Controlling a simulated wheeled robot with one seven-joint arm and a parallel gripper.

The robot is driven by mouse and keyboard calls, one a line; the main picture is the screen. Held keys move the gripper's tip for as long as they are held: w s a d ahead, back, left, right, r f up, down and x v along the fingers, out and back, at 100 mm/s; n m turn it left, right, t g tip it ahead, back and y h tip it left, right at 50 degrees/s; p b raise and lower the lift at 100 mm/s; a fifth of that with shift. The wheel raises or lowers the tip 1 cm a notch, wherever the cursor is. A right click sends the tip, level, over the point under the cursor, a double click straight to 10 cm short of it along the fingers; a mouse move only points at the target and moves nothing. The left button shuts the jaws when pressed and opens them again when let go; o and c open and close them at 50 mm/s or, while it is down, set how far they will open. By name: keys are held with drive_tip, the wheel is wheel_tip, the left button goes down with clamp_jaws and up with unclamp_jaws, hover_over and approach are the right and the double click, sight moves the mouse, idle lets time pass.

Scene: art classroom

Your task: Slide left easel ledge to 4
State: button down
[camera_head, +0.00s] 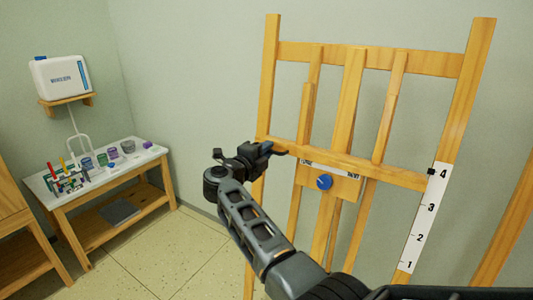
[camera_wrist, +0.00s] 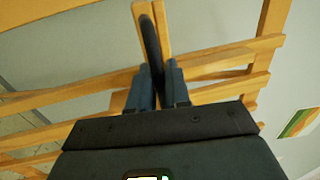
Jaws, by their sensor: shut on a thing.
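The easel ledge (camera_head: 340,162) is a wooden bar across the easel (camera_head: 462,95), sloping down to the right in the head view. A black marker (camera_head: 431,171) at its right end is level with about the 4 on the white scale (camera_head: 428,215), which is numbered 1 to 4. My gripper (camera_head: 272,150) is at the ledge's left end and shut on it. The exact contact is partly hidden.
A blue knob (camera_head: 324,182) sits on a small wooden plate below the ledge; its lettering is partly covered. A low table (camera_head: 98,177) with paint pots stands at the left wall. A white canister (camera_head: 60,77) is on a shelf above it.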

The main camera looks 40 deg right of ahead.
drive_tip(key=shift+d+r, duration=0.1)
drive_tip(key=shift+r, duration=0.35)
drive_tip(key=c, duration=1.4)
unclamp_jaws()
drive_tip(key=shift+o, duration=0.5)
drive_tip(key=shift+f, duration=0.15)
drive_tip(key=shift+f, duration=0.1)
drive_tip(key=b+v, duration=0.1)
drive_tip(key=v, duration=0.6)
drive_tip(key=shift+a, duration=0.35)
drive_tip(key=shift+s, duration=0.1)
